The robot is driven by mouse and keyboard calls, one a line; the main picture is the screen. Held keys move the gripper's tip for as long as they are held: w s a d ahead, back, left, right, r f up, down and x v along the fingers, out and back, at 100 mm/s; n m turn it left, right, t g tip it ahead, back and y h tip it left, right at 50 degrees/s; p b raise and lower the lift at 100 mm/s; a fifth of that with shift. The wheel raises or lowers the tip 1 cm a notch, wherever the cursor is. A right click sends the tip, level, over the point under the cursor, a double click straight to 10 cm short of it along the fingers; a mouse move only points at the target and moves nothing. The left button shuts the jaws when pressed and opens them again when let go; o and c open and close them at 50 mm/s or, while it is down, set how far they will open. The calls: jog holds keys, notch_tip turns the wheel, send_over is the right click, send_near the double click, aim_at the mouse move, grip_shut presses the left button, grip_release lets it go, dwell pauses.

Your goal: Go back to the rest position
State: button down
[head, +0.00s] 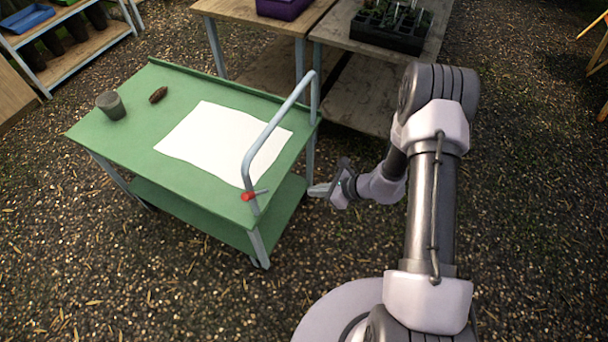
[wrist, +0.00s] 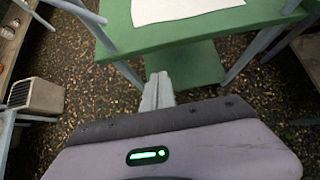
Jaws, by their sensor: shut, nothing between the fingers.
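My gripper (head: 318,190) is at the right end of the green cart (head: 165,85), beside its bent grey handle and apart from the cart top. Its fingers are together with nothing between them. In the wrist view my gripper (wrist: 158,92) shows its closed fingers pointing toward the cart's lower shelf (wrist: 190,62). My arm reaches in from the right of the head view, over the ground.
On the cart lie a white sheet (head: 215,140), a grey cup (head: 111,105) and a small brown object (head: 158,95). Wooden tables (head: 360,90) with a black tray (head: 392,27) stand behind. Gravel in front is clear.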

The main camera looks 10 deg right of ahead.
jog(key=s+a+r+n+g, duration=0.1)
jog(key=a+r+n, duration=0.3)
jog(key=r, duration=0.7)
jog(key=s+a+r+n+g, duration=0.15)
jog(key=r+n, duration=0.35)
jog(key=r, duration=0.6)
jog(key=s+d+r+n+t+h, duration=0.1)
jog(key=s+d+r+n+h, duration=0.1)
jog(key=s+r+n, duration=0.3)
jog(key=s+d+r+n+t+h, duration=0.2)
jog(key=s+r+n+h, duration=0.2)
jog(key=s+r, duration=0.7)
jog(key=s+n, duration=0.2)
jog(key=s, duration=0.2)
jog(key=shift+s+d+r+b, duration=0.15)
jog(key=shift+d+r+b, duration=0.15)
jog(key=shift+d+r, duration=0.05)
jog(key=shift+r, duration=0.1)
